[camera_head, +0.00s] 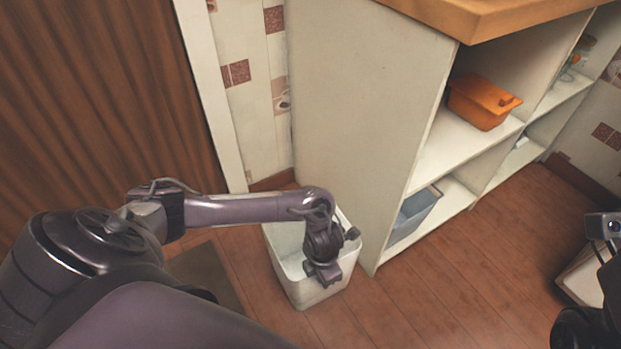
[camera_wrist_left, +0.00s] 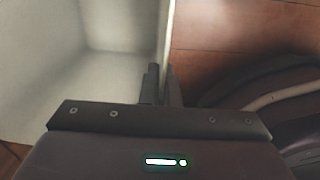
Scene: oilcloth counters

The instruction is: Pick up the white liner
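The white liner (camera_head: 296,290) is an open-topped, bin-like tub standing on the floor beside the shelf unit's end panel. My left arm reaches over it, and my left gripper (camera_head: 324,280) points down at its near rim. In the left wrist view the two fingers of the left gripper (camera_wrist_left: 161,75) are close together, one on each side of the liner's thin wall (camera_wrist_left: 164,30), and look shut on it. The liner's inside looks empty where it shows. The fingertips are hidden in the head view. Only part of my right arm shows at the right edge; its fingers are out of view.
The white shelf unit (camera_head: 345,110) stands close to the liner's right. It holds an orange container (camera_head: 483,102) and a grey-blue bin (camera_head: 414,213). A dark mat (camera_head: 205,275) lies left of the liner. A pale box-like thing (camera_head: 578,280) is at the right edge. Wood floor between is clear.

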